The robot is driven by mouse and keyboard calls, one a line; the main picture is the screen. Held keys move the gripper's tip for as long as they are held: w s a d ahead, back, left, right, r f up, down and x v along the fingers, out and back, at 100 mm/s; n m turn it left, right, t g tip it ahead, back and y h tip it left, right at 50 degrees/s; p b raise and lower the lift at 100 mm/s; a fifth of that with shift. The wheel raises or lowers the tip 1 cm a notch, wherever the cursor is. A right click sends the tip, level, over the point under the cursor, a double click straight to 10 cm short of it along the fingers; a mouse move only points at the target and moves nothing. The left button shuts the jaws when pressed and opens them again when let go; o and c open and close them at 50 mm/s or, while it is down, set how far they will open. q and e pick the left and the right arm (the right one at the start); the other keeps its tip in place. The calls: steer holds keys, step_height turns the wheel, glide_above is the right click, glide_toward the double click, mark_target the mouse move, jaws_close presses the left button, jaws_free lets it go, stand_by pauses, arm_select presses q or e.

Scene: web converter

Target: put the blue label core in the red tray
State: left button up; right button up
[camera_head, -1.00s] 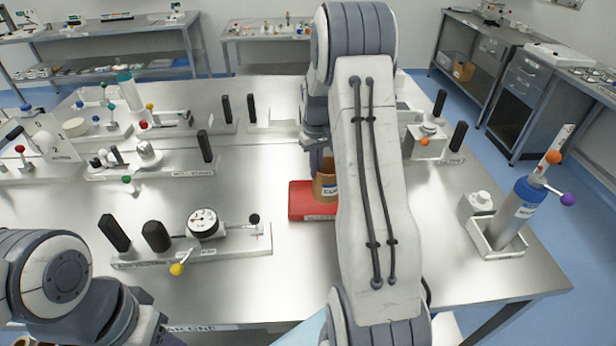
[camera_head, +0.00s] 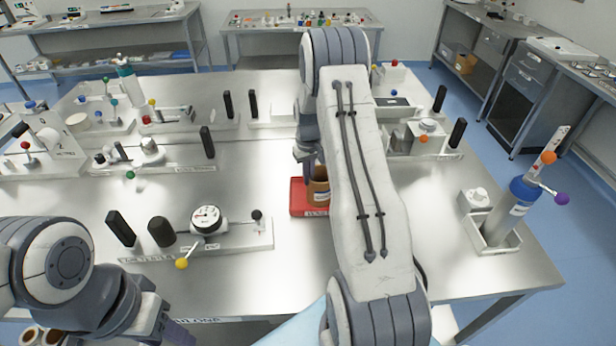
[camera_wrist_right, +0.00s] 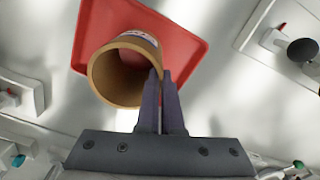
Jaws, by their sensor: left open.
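The label core (camera_head: 318,192), a brown cardboard tube with a blue-lettered label, stands on the red tray (camera_head: 299,204) near the middle of the table. In the right wrist view the core (camera_wrist_right: 108,92) shows its open end, with the red tray (camera_wrist_right: 190,40) under it. My right gripper (camera_wrist_right: 162,75) has its fingers nearly together at the core's right rim and appears shut on its wall; the contact is partly hidden. In the head view my right gripper (camera_head: 318,172) is at the core's top. My left gripper (camera_head: 178,332) is empty, open, at the lower left edge.
A gauge fixture (camera_head: 206,220) stands left of the tray. A blue-topped bottle in a white holder (camera_head: 507,232) stands at the right. Several fixtures line the table's back and left. Brown rolls (camera_head: 40,335) show at the lower left. Bare table lies in front of the tray.

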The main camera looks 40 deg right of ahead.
steer(key=o, duration=0.3)
